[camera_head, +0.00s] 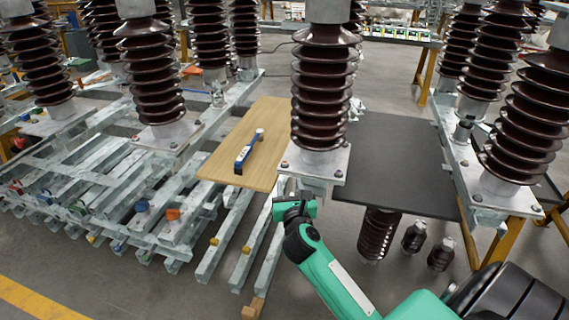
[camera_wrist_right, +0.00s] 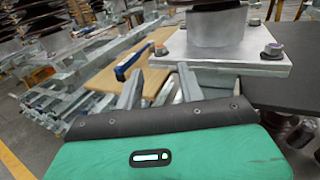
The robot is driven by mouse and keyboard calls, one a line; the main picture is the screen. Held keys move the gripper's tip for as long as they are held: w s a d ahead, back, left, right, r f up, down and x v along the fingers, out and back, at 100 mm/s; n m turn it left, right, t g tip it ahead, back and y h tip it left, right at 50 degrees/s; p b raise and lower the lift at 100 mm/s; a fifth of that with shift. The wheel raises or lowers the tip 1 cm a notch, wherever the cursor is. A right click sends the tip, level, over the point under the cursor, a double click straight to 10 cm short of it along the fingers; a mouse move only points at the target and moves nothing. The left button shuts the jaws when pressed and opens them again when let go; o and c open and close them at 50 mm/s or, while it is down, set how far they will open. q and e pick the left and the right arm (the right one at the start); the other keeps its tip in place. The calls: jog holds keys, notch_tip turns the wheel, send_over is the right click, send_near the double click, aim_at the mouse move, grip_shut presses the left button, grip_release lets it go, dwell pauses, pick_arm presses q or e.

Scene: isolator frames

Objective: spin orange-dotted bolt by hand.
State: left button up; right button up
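The brown ribbed insulator (camera_head: 323,90) stands upright on a light grey square base plate (camera_head: 318,165). A bolt with an orange mark (camera_head: 284,164) sits at the plate's left corner; it also shows in the right wrist view (camera_wrist_right: 160,49), beyond my fingers. Another bolt (camera_wrist_right: 271,50) sits at the plate's right side. My right gripper (camera_wrist_right: 159,72) is open, its two grey fingers apart with nothing between them. It is in front of and below the plate's left corner, short of the orange-marked bolt. In the head view its fingers are hard to pick out against the metal. My left gripper is out of view.
A wooden board (camera_head: 225,165) with a blue-handled tool (camera_head: 248,152) lies left of the plate. A dark board (camera_head: 395,165) lies to the right. More insulators stand on both sides, and steel rails (camera_head: 225,235) fill the lower left.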

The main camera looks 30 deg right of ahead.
aim_at(285, 165)
jog(key=x, duration=1.1)
jog(key=shift+w+d, duration=0.2)
grip_shut()
